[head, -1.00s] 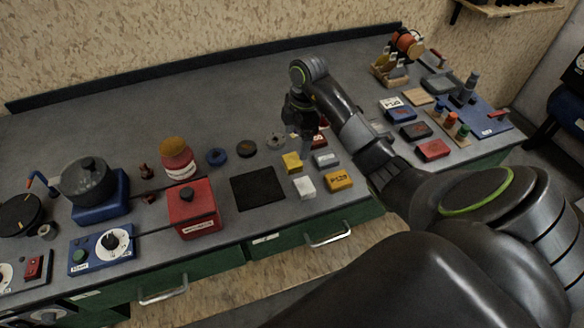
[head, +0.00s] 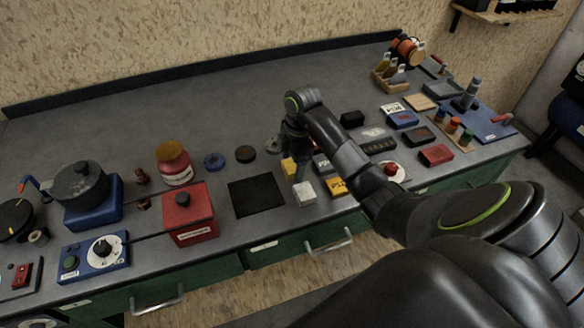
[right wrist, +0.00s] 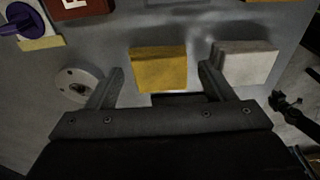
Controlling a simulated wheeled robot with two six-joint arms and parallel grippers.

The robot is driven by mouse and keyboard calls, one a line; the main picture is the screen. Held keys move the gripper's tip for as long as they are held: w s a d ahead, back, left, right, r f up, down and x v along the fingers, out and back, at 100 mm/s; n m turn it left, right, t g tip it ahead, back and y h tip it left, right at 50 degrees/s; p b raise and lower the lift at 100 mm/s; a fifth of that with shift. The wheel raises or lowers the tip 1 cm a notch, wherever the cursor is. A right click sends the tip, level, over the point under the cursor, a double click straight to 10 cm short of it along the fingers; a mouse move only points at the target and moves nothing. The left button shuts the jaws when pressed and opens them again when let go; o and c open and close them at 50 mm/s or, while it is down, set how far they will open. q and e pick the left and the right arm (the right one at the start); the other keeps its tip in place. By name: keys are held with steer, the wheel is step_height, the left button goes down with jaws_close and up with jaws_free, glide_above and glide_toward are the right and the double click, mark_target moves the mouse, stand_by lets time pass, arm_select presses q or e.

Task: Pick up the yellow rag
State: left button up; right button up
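The yellow rag (head: 288,167) looks like a small folded, block-shaped pad on the grey bench, just right of a black mat. My right gripper (head: 298,172) is over it, pointing down, and hides part of it. In the right wrist view the yellow rag (right wrist: 158,70) lies between and just ahead of the two spread fingers (right wrist: 161,78). The gripper is open and empty, with a gap on both sides of the rag. My left gripper is not in view.
A white pad (right wrist: 246,63) lies close to the right finger; it also shows in the head view (head: 304,193). A pale round disc (right wrist: 78,84) is by the left finger. The black mat (head: 256,195) and a red box (head: 190,213) are to the left.

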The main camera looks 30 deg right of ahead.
mark_target(292, 165)
steer(key=c, duration=0.9)
steer(key=shift+r, duration=0.1)
steer(key=shift+w+r, duration=0.1)
steer(key=shift+r, duration=0.45)
step_height(292, 165, up, 9)
steer(key=p, duration=0.7)
steer(key=shift+f, duration=0.1)
